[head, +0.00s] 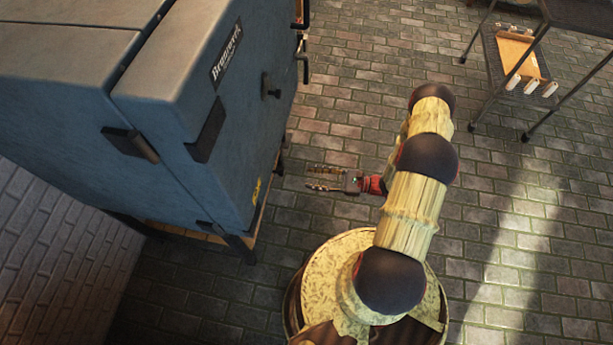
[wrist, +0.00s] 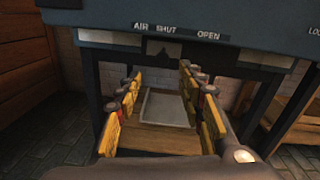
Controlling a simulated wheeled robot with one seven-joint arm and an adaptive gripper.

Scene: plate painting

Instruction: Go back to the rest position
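My gripper (head: 316,178) extends to the left from the end of my arm, close to the front of a blue-grey cabinet (head: 222,112). In the wrist view my gripper (wrist: 160,108) shows its two yellow-padded fingers wide apart, with nothing between them. Beyond the fingers, under the cabinet body (wrist: 200,25), a pale square panel or tray (wrist: 168,106) lies on a wooden shelf (wrist: 150,138). The gripper appears apart from the cabinet.
The cabinet stands on legs and carries black handles and hinges. A dark metal rack (head: 500,70) at the upper right holds a wooden board (head: 520,55) with several white cylinders. The brick floor (head: 530,230) between and in front is clear.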

